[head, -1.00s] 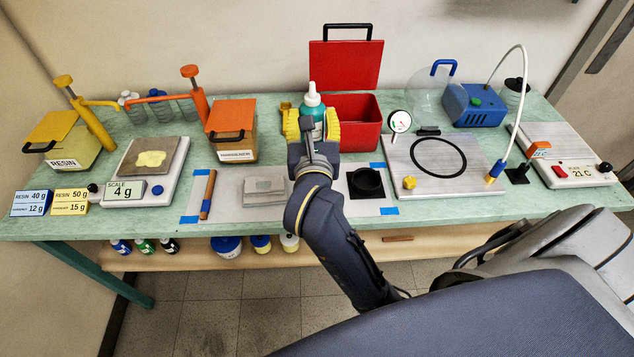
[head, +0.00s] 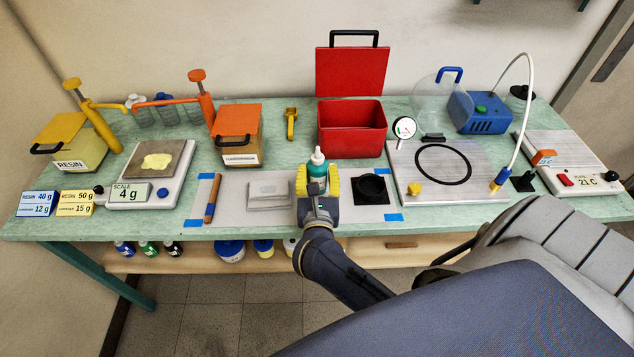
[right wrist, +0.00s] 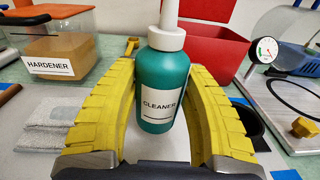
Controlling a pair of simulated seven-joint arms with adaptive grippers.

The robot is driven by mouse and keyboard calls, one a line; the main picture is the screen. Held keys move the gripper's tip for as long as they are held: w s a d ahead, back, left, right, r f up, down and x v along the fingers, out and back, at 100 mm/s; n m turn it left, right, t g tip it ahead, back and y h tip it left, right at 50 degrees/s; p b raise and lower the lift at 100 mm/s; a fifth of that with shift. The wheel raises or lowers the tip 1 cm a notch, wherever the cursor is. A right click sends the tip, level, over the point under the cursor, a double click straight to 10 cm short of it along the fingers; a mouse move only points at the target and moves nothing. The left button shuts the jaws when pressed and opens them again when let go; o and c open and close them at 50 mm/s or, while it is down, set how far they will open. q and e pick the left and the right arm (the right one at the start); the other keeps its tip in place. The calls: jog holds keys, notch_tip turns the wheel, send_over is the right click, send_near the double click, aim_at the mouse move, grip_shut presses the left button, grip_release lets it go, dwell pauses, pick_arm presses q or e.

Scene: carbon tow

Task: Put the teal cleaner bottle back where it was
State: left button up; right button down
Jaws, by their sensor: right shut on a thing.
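The teal cleaner bottle (head: 317,172) with a white nozzle is upright between the yellow fingers of my right gripper (head: 318,182), above the front middle of the bench. In the right wrist view the bottle (right wrist: 163,85), labelled CLEANER, stands between the two yellow fingers of the gripper (right wrist: 160,110). The right gripper is shut on it. The bottle's base is partly hidden, and I cannot tell whether it touches the surface. My left gripper is not in view.
A grey cloth (head: 268,195) lies left of the bottle and a black ring-shaped cup (head: 371,188) right of it. An open red box (head: 352,140) stands behind, with a yellow tool (head: 291,122) beside it. Blue tape (head: 392,217) marks the pale mat.

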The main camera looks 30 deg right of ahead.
jog(key=shift+f, duration=1.9)
jog(key=shift+f, duration=0.15)
jog(key=c, duration=0.7)
grip_release()
jog(key=shift+c, duration=0.2)
jog(key=shift+s, duration=0.1)
jog(key=v, duration=1.2)
